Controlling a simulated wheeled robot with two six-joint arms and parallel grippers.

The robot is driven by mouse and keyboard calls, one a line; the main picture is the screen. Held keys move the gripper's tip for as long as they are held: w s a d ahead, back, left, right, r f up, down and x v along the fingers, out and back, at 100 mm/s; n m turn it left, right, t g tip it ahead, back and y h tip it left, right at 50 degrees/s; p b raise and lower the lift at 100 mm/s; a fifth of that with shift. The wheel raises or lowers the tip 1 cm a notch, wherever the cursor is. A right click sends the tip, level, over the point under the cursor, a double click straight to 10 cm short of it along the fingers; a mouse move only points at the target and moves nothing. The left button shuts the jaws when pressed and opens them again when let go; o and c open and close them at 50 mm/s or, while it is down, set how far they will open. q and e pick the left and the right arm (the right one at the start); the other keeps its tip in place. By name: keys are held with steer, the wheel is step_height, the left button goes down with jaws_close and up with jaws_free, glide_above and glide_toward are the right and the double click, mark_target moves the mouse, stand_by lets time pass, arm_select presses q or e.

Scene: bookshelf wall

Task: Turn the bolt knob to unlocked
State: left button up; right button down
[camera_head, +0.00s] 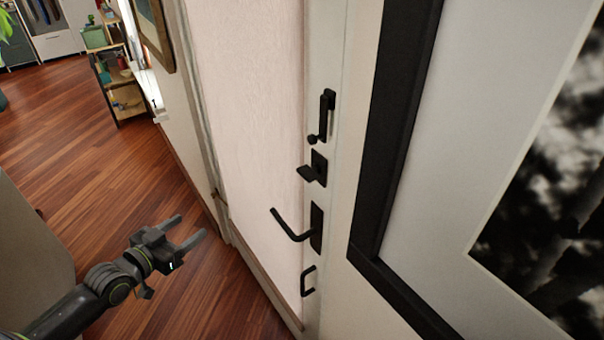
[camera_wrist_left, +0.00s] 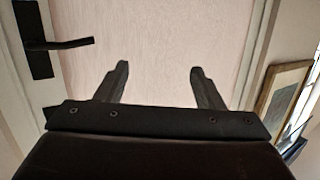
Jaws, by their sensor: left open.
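A pale pink door (camera_head: 258,110) carries several black fittings along its right edge in the head view. A square plate with a stubby turn knob (camera_head: 312,170) sits above the lever handle (camera_head: 292,228). Above it is an upright bar fitting (camera_head: 325,115) with a small ball at its lower end. I cannot tell the lock state. My left gripper (camera_head: 192,227) is open and empty, left of and apart from the fittings. In the left wrist view its fingers (camera_wrist_left: 160,85) point at the door panel, and the lever handle (camera_wrist_left: 68,44) shows at upper left.
A small black pull (camera_head: 307,281) is below the lever. A large black-framed picture (camera_head: 395,140) hangs on the wall at right. A wooden shelf (camera_head: 118,90) stands at the far left. Wooden floor (camera_head: 100,175) is clear left of the door.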

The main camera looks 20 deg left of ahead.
arm_select(q)
steer(key=s+d+r+m+g+h, duration=0.1)
steer(key=s+d+r+m+h, duration=0.25)
steer(key=d+r, duration=0.4)
steer(key=s+d+r+m+h, duration=0.25)
steer(key=d+r+h, duration=0.25)
steer(key=d+r, duration=0.3)
steer(key=n, duration=0.1)
glide_toward(302, 174)
steer(key=p+x, duration=0.2)
steer(key=x, duration=0.6)
steer(key=shift+w+r, duration=0.1)
steer(key=shift+w, duration=0.05)
steer(key=shift+w+d, duration=0.4)
steer(key=shift+w, duration=0.1)
arm_select(e)
steer(key=shift+w+a+r, duration=0.2)
steer(key=shift+a+r, duration=0.15)
steer(key=shift+r, duration=0.25)
steer(key=shift+w+a+r, duration=0.15)
steer(key=shift+a+r, duration=0.15)
steer(key=shift+r, duration=0.3)
arm_select(q)
steer(key=c, duration=1)
arm_select(e)
steer(key=shift+d, duration=0.15)
